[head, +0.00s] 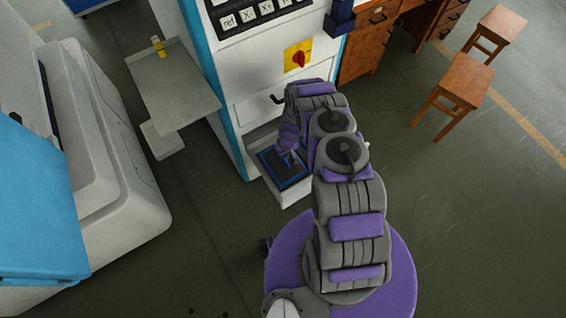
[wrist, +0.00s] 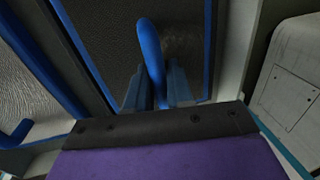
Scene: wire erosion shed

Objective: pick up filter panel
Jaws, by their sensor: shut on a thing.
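The filter panel is a dark mesh sheet in a blue frame with a raised blue loop handle (wrist: 150,50). In the wrist view the mesh (wrist: 185,35) fills the upper middle, and its near part is hidden behind my wrist. My gripper (wrist: 157,90) is shut on the blue handle, with one grey finger on each side. In the head view the blue-framed panel (head: 299,182) lies at the white open box (head: 292,197) at the foot of the white machine. There my gripper (head: 288,157) is over it, partly hidden by the arm.
A grey shelf (head: 175,85) carries a small yellow item. Wooden stools (head: 465,80) stand at right.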

